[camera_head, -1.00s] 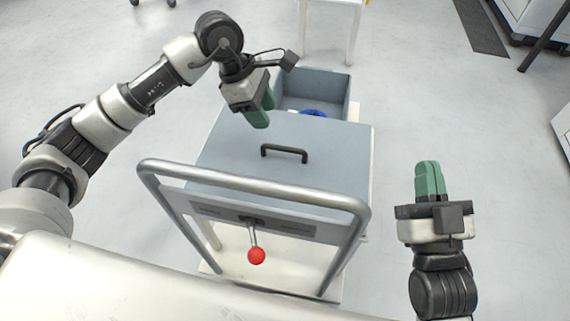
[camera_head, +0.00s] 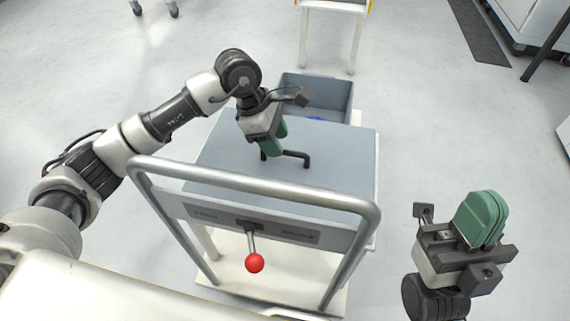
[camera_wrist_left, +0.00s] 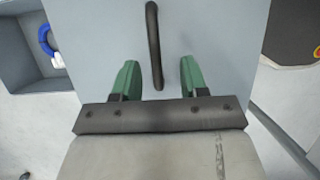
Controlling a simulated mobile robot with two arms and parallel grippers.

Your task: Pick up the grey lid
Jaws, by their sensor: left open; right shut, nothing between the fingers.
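The grey lid (camera_head: 225,165) is a flat blue-grey panel on top of the cart, with a black bar handle (camera_head: 297,155). My left gripper (camera_head: 274,146) is over the lid by the left end of the handle and partly hides it. In the left wrist view my left gripper (camera_wrist_left: 157,78) is open, and the handle (camera_wrist_left: 154,45) runs between its two green fingers, nearer the left-right middle. I cannot tell whether the fingers are level with the handle. My right gripper (camera_head: 482,217) is shut and empty, off to the right of the cart.
An open grey bin (camera_head: 342,95) with a blue ring-shaped thing (camera_wrist_left: 46,40) inside stands behind the lid. A metal push bar (camera_head: 255,184) and a red-knobbed lever (camera_head: 254,263) are at the cart's near side.

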